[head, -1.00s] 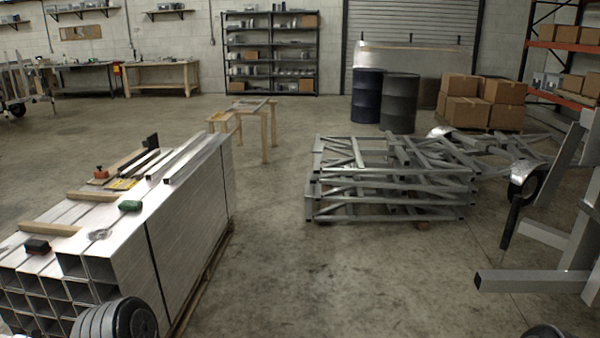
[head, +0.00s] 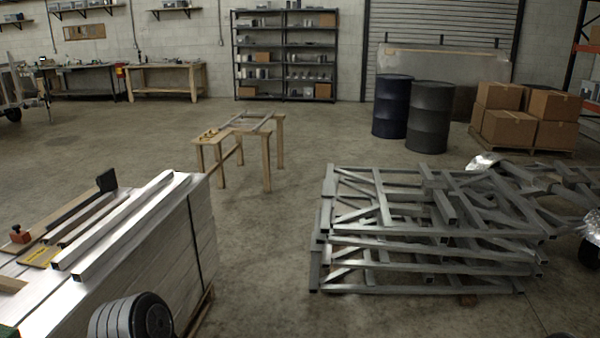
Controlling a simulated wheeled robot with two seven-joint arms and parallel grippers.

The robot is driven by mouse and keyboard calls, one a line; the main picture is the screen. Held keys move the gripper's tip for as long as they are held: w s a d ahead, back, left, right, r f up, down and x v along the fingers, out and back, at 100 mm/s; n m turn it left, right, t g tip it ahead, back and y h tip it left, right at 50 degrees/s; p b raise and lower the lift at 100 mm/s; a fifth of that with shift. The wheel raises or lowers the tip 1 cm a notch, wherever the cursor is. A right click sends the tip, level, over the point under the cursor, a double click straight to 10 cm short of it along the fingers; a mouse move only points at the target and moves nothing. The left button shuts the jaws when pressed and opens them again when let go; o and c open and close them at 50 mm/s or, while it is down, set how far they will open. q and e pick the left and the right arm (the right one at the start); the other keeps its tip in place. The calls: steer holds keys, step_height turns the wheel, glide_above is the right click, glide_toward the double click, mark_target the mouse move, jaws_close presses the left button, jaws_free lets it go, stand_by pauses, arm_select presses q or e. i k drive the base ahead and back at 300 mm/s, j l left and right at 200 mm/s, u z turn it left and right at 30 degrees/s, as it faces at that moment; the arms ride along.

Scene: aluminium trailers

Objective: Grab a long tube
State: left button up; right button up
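Two long square silver tubes lie side by side on top of the stack of large aluminium box sections (head: 150,265) at the lower left. The outer long tube (head: 133,229) is nearest the stack's right edge, and the inner long tube (head: 113,222) is just left of it. Their open ends face toward me. Further left lie thinner, darker bars (head: 80,212). Neither of my grippers is in view; only a rounded grey and black part of my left arm shows at the bottom left, in front of the stack.
A pile of welded grey frames (head: 420,235) stands at the right. A small wooden trestle (head: 250,140) stands beyond the stack. Two drums (head: 428,117) and cardboard boxes (head: 510,127) are further back. The concrete floor between stack and frames is clear.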

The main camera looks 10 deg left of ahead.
mark_target(70, 253)
steer(key=i+u, duration=0.25)
steer(key=i, duration=0.2)
steer(key=i+u, duration=0.25)
steer(key=i, duration=0.2)
steer(key=i+l+u, duration=0.1)
steer(key=i+u, duration=0.15)
steer(key=i, duration=0.2)
steer(key=i+l+u, duration=0.25)
steer(key=i, duration=0.15)
steer(key=i+l+u, duration=0.25)
steer(key=i, duration=0.2)
steer(key=i+l+u, duration=0.5)
steer(key=i+j, duration=0.1)
